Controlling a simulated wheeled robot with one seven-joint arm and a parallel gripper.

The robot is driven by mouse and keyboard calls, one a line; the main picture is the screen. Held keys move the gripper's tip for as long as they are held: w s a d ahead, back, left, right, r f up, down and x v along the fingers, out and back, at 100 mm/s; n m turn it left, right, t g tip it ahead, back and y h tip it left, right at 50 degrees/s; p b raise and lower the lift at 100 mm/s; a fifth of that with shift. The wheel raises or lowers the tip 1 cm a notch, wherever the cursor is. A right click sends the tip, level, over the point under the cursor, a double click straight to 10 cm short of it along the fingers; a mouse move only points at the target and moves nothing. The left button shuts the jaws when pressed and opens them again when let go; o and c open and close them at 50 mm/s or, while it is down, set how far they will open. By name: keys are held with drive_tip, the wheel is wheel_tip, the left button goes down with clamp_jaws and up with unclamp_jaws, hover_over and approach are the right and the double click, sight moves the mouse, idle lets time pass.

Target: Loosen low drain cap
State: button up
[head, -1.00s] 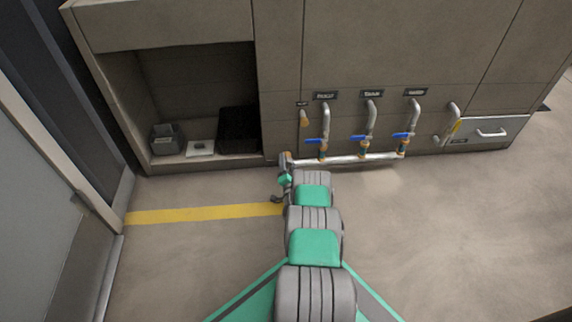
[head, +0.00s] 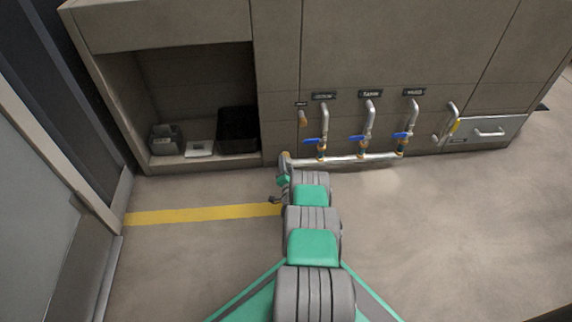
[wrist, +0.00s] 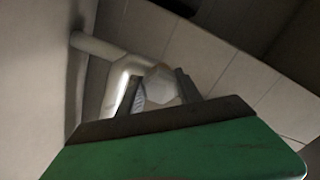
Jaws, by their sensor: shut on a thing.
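The low drain cap (wrist: 160,86) is a pale, faceted piece at the end of a light pipe elbow (wrist: 124,72) in the wrist view. My gripper (wrist: 158,88) has one finger on each side of the cap and is shut on it. In the head view my arm reaches to the left end of the low horizontal pipe (head: 345,161). My wrist there hides most of the fingers and the cap.
Several upright pipes with blue-handled valves (head: 362,139) rise from the low pipe, to the right of my arm. A recess at the left holds a grey box (head: 166,140) and a black bin (head: 238,130). The floor on both sides is clear.

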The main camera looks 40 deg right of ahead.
drive_tip(key=n, duration=0.6)
drive_tip(key=shift+d+r, duration=0.1)
drive_tip(key=n, duration=0.6)
drive_tip(key=shift+n, duration=0.4)
drive_tip(key=n, duration=0.6)
drive_tip(key=shift+d, duration=0.1)
drive_tip(key=n, duration=0.6)
drive_tip(key=shift+r+n, duration=0.1)
drive_tip(key=shift+n, duration=0.3)
drive_tip(key=o, duration=1.4)
drive_tip(key=shift+c, duration=0.2)
